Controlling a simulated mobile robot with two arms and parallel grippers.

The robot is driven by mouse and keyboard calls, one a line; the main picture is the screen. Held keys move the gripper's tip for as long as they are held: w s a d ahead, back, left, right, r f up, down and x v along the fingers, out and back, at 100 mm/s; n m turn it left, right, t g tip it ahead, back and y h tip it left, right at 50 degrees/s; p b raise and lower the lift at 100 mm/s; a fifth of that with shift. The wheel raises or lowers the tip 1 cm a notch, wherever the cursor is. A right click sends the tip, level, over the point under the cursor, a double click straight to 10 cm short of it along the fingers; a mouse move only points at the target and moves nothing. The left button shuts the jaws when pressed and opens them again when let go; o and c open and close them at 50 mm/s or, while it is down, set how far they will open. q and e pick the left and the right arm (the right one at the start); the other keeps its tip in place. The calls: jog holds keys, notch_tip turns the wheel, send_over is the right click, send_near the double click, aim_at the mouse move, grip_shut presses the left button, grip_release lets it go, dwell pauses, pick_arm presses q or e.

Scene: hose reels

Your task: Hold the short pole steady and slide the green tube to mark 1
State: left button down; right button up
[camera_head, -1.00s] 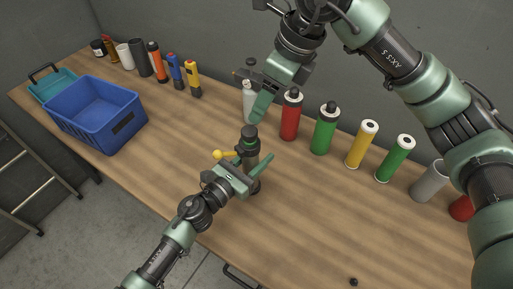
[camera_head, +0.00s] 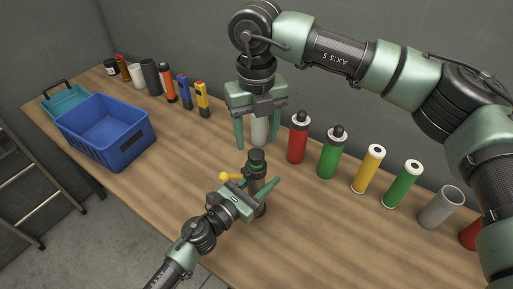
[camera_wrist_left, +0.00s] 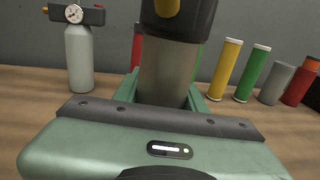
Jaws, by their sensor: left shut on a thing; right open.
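My left gripper (camera_head: 258,187) is shut on a grey upright cylinder (camera_wrist_left: 168,72) with a dark top and a yellow knob; it looks like the short pole. It stands near the table's middle. My right gripper (camera_head: 258,146) is open, pointing down behind and above the cylinder, with a pale bottle (camera_head: 259,130) showing between its fingers; I cannot tell whether it surrounds the bottle. A slim green tube with white ends (camera_head: 403,184) stands in the back row, apart from both grippers. A thicker green cylinder with a black cap (camera_head: 329,158) stands farther left. I see no mark 1.
A red cylinder (camera_head: 298,142), a yellow tube (camera_head: 368,170) and a grey tube (camera_head: 440,208) stand in the back row. A blue crate (camera_head: 122,150) sits at the left, with small bottles and torches behind it. The wooden table (camera_head: 340,235) is clear at front right.

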aim_at(257, 153)
notch_tip(257, 153, down, 5)
jog(key=shift+r, duration=0.1)
dwell(0.3)
grip_shut()
dwell(1.3)
